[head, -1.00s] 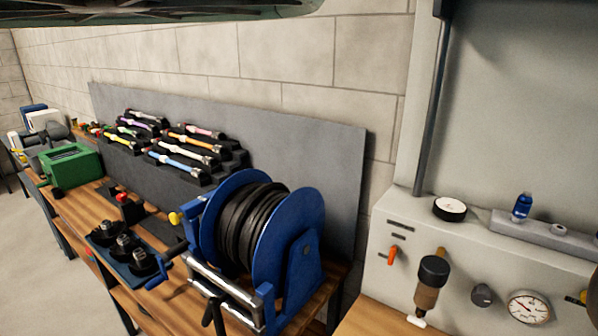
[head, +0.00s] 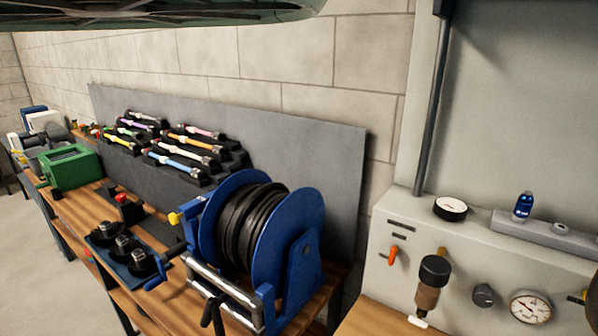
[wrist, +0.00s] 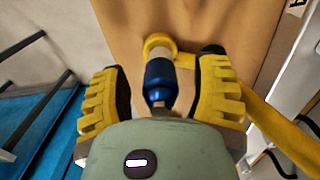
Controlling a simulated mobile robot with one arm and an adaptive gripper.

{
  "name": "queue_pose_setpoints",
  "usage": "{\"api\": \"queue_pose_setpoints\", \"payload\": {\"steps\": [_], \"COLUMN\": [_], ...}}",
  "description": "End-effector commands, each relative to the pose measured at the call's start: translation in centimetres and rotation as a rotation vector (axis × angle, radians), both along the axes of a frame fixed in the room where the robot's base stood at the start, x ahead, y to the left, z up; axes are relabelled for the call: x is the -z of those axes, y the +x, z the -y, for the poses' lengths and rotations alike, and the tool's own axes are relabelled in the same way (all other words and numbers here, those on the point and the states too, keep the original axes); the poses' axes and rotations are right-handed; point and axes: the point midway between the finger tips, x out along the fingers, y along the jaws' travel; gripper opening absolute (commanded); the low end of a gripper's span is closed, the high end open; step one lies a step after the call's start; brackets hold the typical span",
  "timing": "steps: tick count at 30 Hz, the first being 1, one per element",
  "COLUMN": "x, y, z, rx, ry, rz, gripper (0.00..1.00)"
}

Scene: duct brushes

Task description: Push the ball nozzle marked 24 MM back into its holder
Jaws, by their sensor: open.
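In the wrist view, a blue nozzle (wrist: 159,80) with a metallic neck lies between the fingers of my gripper (wrist: 162,90). The yellow fingers with dark pads are spread to either side of it, with a gap on both sides. A yellow ring (wrist: 157,42) shows at the far end of the nozzle. I cannot tell how deep the nozzle sits in it. I cannot read a 24 MM mark, and my gripper's body hides the near end. My gripper does not show in the head view.
A yellow strip (wrist: 275,120) runs to the right from the ring over a tan surface (wrist: 120,25). A blue surface (wrist: 40,120) with dark bars is at left. The head view shows a hose reel (head: 255,230), a nozzle rack (head: 185,150) and a gauge panel (head: 400,270).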

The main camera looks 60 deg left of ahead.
Motion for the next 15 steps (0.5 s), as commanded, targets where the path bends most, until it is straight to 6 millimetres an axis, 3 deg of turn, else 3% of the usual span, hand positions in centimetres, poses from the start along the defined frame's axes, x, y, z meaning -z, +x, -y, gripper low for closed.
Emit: {"api": "queue_pose_setpoints", "payload": {"steps": [9,15], "x": [0.00,0.00], "y": [0.04,0.03], "z": [-0.10,-0.09], "rx": [-0.003,-0.002], "ry": [0.001,0.001], "rz": [0.000,0.000], "gripper": [0.63,0.43]}}
